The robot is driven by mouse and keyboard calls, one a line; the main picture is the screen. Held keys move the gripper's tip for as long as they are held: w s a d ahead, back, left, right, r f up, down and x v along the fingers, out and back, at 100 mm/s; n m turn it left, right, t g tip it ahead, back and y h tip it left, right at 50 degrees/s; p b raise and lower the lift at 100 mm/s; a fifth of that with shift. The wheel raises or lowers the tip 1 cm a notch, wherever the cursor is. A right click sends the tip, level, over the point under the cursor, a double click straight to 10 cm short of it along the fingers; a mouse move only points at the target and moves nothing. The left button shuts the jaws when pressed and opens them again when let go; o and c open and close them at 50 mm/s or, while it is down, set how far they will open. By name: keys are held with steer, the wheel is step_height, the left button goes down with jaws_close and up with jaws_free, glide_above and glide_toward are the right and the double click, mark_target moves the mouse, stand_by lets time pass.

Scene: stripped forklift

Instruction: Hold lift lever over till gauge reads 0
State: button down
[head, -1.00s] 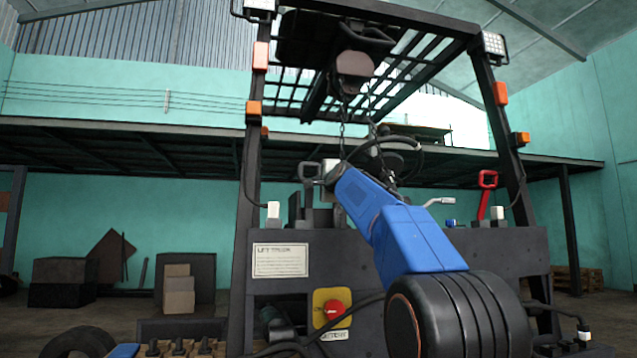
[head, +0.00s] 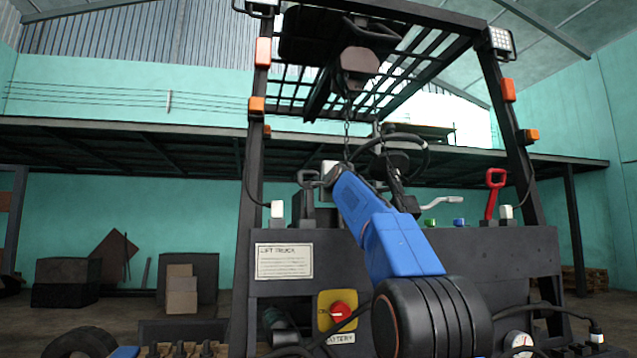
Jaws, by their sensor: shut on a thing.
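My blue arm (head: 385,225) reaches up from the lower right across the forklift's dark console. Its far end stops near the steering wheel (head: 400,145). My gripper's jaws are hidden behind my own arm, so what they hold does not show. A green knob (head: 431,223) and a blue knob (head: 459,222) stand on the console right of my arm. Any lever behind the arm is hidden, and I cannot tell which one is the lift lever. A round white gauge (head: 518,343) shows partly at the bottom right; its reading is too small to tell.
A red handle (head: 495,182) stands at the console's right. A silver crank-like lever (head: 441,203) juts out beside the wheel. A black handle (head: 308,178) stands left of my arm. A red battery switch (head: 339,311) sits low on the front. Overhead guard posts flank the console.

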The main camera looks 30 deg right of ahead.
steer(key=shift+w+d+f, duration=0.15)
steer(key=shift+w+f, duration=0.2)
steer(key=shift+w, duration=0.2)
stand_by(4.4)
steer(key=s+a+r, duration=0.1)
steer(key=s, duration=0.6)
steer(key=s+a+r, duration=0.2)
steer(key=s, duration=0.5)
steer(key=shift+s+r, duration=0.15)
